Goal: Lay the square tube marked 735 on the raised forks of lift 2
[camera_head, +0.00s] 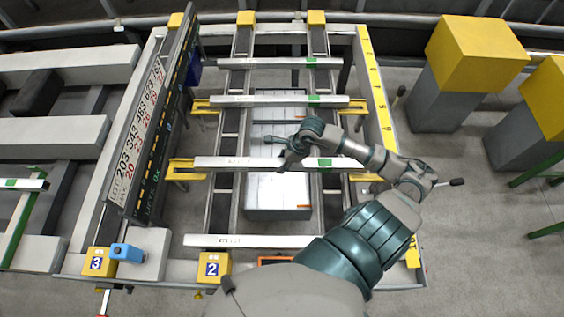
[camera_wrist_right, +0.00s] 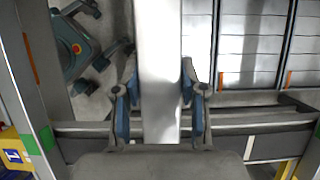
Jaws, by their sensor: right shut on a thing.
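My right gripper (camera_head: 287,152) is over the middle of the table and shut on a long pale square tube (camera_head: 235,163) with a green label. In the wrist view the tube (camera_wrist_right: 160,65) runs between the blue-padded fingers (camera_wrist_right: 160,118). Its printed marking is too small to read. Its left end lies over a yellow fork (camera_head: 183,170); I cannot tell whether it touches. A yellow box marked 2 (camera_head: 212,268) stands at the table's front. My left gripper is not in view.
Other pale tubes lie across the rails: a front one (camera_head: 260,241), one farther back (camera_head: 265,101) at other yellow forks (camera_head: 203,106), and a far one (camera_head: 270,63). A tall display board (camera_head: 150,120) rises at the left. A box marked 3 (camera_head: 97,262) stands front left.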

